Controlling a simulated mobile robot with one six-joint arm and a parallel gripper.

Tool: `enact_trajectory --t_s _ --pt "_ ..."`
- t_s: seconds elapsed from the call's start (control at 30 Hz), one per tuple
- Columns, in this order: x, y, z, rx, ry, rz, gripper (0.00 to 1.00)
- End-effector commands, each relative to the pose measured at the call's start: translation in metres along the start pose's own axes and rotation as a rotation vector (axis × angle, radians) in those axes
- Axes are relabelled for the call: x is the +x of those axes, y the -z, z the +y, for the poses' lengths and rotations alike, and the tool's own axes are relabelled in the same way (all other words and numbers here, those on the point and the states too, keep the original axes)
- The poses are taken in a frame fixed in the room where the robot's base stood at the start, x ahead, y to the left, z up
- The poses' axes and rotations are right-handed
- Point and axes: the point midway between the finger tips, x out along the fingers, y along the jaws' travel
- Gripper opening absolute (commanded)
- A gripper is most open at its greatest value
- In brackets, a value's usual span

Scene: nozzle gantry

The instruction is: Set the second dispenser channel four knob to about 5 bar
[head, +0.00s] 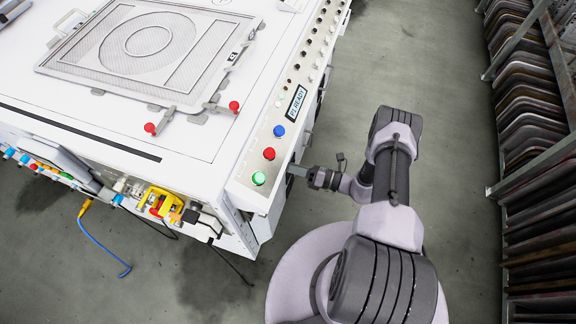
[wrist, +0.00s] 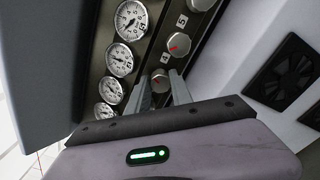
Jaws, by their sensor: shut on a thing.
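In the wrist view a dark panel holds a row of grey knobs with red pointer marks and a row of white dial gauges. The lower knob (wrist: 160,79) sits between the two fingers of my gripper (wrist: 162,88), which is shut on it. A "4" label (wrist: 165,57) lies just above this knob, between it and another knob (wrist: 179,44). A "5" label (wrist: 182,20) is further up. The gauge needles, such as on this gauge (wrist: 119,60), are too small to read surely. In the head view my gripper (head: 297,171) reaches the machine's right side; the knobs are hidden there.
The white machine (head: 200,140) carries blue, red and green buttons along its near edge, with the green button (head: 258,178) nearest. A rack of panels (head: 530,130) stands at the right. Grey floor between is free. A blue cable (head: 105,252) hangs at the left.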

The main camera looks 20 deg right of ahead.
Motion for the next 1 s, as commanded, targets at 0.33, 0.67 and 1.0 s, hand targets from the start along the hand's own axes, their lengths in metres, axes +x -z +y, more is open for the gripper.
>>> enact_trajectory --t_s 0.33,0.67,1.0 --pt "-0.0001 0.0014 -0.0004 0.326 0.000 0.002 0.00" --pt "-0.0001 0.0017 -0.0006 0.640 0.000 0.002 0.00" --pt "-0.0001 0.0020 -0.0008 0.959 0.001 0.002 0.00"
